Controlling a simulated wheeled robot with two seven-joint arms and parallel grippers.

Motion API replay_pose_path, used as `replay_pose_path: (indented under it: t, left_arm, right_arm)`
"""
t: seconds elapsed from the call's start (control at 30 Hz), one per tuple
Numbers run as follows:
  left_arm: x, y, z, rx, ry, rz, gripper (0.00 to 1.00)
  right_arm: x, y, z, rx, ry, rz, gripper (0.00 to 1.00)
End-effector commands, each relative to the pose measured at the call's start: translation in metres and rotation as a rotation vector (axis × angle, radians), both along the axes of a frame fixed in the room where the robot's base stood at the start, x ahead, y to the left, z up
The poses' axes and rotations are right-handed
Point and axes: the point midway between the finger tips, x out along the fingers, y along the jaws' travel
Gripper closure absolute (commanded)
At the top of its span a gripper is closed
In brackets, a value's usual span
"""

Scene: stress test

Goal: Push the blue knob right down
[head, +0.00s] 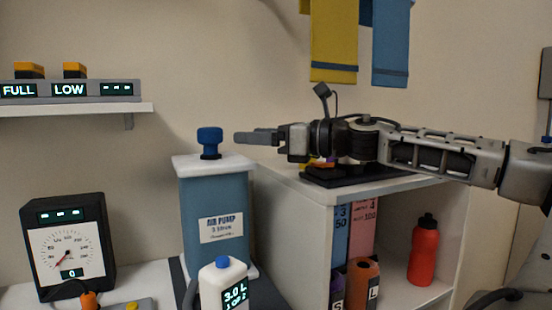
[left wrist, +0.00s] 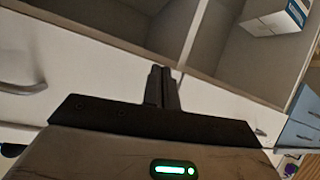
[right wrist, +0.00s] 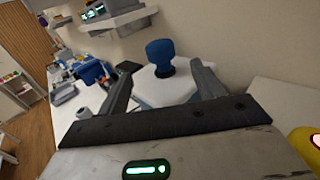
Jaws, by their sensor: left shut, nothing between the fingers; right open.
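The blue knob (head: 209,138) stands raised on a short dark stem on the white lid (head: 190,165) of the blue air pump (head: 215,215). My right gripper (head: 238,138) points left at the knob's height, its fingertips just to the right of it in the head view. In the right wrist view the knob (right wrist: 160,55) is ahead, between and beyond the two open fingers, with nothing held. My left gripper (left wrist: 161,72) shows only in the left wrist view, shut and empty, in front of white drawers.
A dial gauge (head: 72,250) reading 0 stands left of the pump. A white bottle (head: 222,285) with a blue cap stands in front of it. A white shelf unit (head: 300,184) with a red bottle (head: 423,252) is at the right. A wall shelf (head: 75,108) hangs upper left.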

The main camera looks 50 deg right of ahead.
Motion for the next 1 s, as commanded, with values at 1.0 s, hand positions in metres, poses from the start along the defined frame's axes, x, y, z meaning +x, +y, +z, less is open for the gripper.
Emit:
replay_pose_path:
  t: [1.0]
  left_arm:
    - [-0.001,0.0,0.0,0.003,-0.012,-0.004,1.0]
  right_arm:
    - [-0.033,-0.009,0.005,0.0,0.001,0.001,0.32]
